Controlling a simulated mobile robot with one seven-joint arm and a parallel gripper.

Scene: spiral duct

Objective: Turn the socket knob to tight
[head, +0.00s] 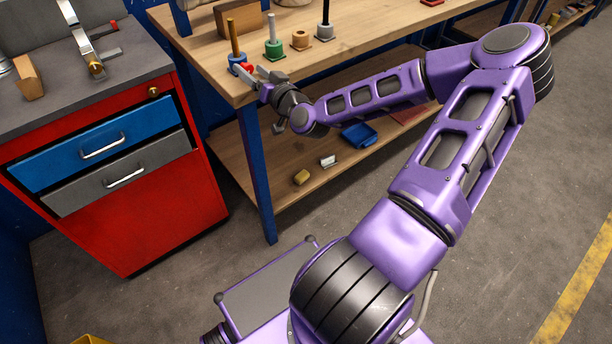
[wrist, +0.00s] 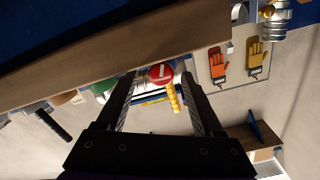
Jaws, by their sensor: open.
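A round red knob (wrist: 160,73) with a white bar across its face shows in the wrist view, between and just beyond my fingertips. In the head view the red knob (head: 247,68) is a small patch at the bench's near left corner, partly covered by my gripper. My gripper (head: 258,77) is open and empty at the bench edge. In the wrist view its two fingers (wrist: 157,84) flank the knob; I cannot tell whether they touch it.
The wooden workbench (head: 205,75) holds a blue-based peg (head: 237,60) close behind the knob, then green (head: 274,48), brown (head: 300,40) and black-handled (head: 325,28) pieces. A red cabinet (head: 160,220) stands left. The wrist view, apparently upside down, shows wall gloves (wrist: 217,65).

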